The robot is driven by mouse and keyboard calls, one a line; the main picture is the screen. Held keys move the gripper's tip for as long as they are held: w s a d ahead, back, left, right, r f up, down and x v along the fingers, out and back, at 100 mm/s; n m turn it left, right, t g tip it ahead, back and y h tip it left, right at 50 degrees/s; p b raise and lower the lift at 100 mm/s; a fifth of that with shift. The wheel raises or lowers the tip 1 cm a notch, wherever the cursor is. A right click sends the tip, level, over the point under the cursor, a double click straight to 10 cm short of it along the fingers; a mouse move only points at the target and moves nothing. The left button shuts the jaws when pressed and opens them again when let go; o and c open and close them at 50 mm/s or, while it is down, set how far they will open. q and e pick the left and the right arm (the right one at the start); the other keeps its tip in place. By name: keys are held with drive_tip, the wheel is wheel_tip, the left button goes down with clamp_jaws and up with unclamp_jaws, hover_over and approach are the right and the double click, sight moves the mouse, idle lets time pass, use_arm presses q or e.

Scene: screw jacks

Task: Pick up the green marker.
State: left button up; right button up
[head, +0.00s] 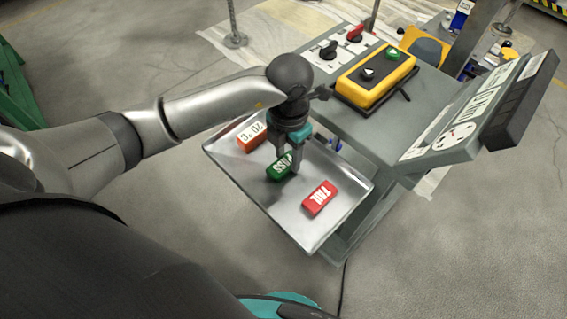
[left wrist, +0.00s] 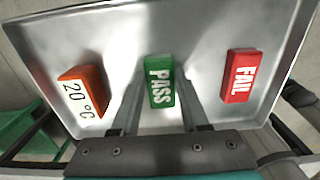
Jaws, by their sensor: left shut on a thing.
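The green marker (head: 279,168) is a small block with white "PASS" lettering, in the metal tray (head: 322,236) between two other markers. My left gripper (head: 284,165) is above the tray with its fingers down on either side of the green marker, shut on it. In the left wrist view the green marker (left wrist: 159,82) sits between the two fingers, close to the tray surface. I cannot tell whether it touches the tray. My right gripper is not in view.
An orange "20 °C" marker (head: 250,136) lies at the left of the tray and a red "FAIL" marker (head: 319,198) at the right. Behind stands a grey console with a yellow button box (head: 376,77), dark and red knobs (head: 328,49), and a tilted gauge panel (head: 455,135).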

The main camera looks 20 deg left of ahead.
use_arm(q)
clamp_jaws()
wheel_tip(320, 180, up, 20)
drive_tip(key=p, duration=0.3)
drive_tip(key=m+b, duration=0.6)
drive_tip(key=m, duration=2.5)
hover_over(277, 169)
wheel_tip(277, 169, down, 6)
